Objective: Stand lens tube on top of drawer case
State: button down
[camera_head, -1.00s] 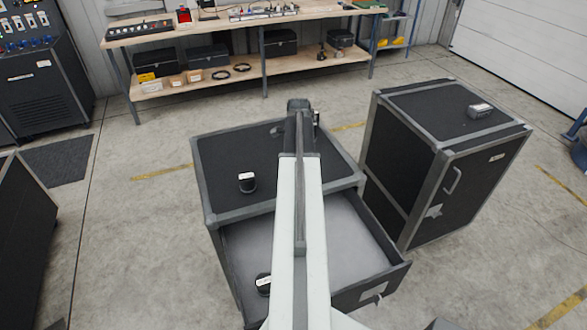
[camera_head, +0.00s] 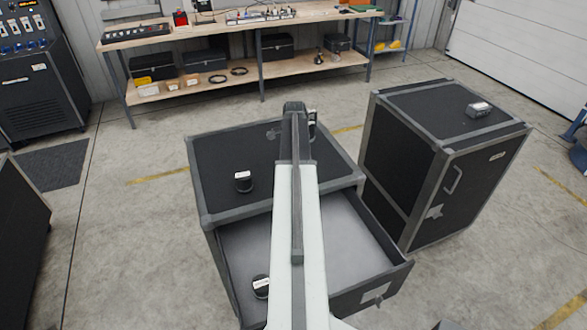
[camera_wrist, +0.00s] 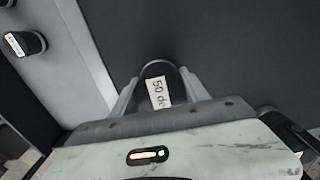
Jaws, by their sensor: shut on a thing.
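My gripper (camera_wrist: 157,97) is shut on a dark, rounded piece with a white label reading "50 de", which appears to be the lens tube (camera_wrist: 174,92). In the head view my gripper is mostly hidden by my arm, over the far part of the drawer case (camera_head: 222,155); a bit of the held piece shows beside the arm. The case has a black top with grey edges, and its drawer (camera_head: 350,235) is pulled open. I cannot tell whether the held piece touches the top.
A black, white-labelled piece (camera_head: 243,181) stands on the case top, left of my arm. Another (camera_head: 261,286) is in the drawer. A second black case (camera_head: 440,160) stands at right with a small grey object (camera_head: 479,109) on top. A workbench (camera_head: 240,27) is behind.

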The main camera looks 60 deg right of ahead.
jog(key=c, duration=0.6)
grip_release()
jog(key=shift+o, duration=0.2)
notch_tip(320, 180, up, 13)
jog(key=p, duration=1.3)
jog(key=shift+f, duration=0.3)
